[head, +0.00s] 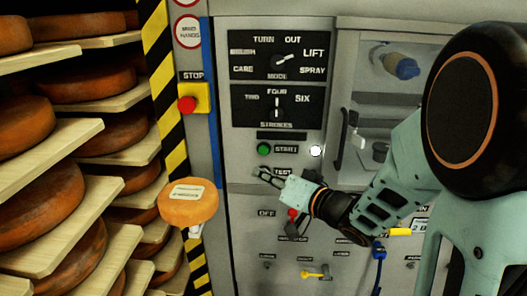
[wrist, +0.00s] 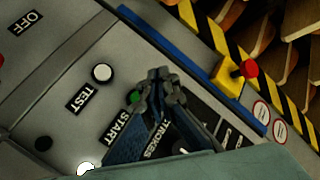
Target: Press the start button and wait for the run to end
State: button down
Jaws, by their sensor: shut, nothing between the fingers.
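The green start button (head: 264,150) sits on the grey machine panel (head: 225,120), left of its START label. My gripper (head: 266,173) is shut and empty, with its fingertips just below the button in the head view, near the TEST label. In the wrist view the shut fingertips (wrist: 160,80) are beside the green button (wrist: 134,97) and partly cover its edge. I cannot tell whether they touch it. A round white lamp (head: 316,151) right of START looks bright; it also shows in the wrist view (wrist: 86,168).
A white button (wrist: 102,73) sits by the TEST label. A red stop button (head: 187,104) on a yellow box is at the panel's left. Mode and stroke dials (head: 277,62) are above. Racks of cheese wheels (head: 95,85) stand at left, with a labelled wheel (head: 188,208) nearer the panel.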

aim_at(264, 150)
jog(key=shift+w+d+p, duration=0.15)
jog(key=shift+w+p, duration=0.15)
jog(key=shift+w, duration=3.8)
jog(key=shift+w, duration=0.1)
jog(key=shift+w, duration=0.3)
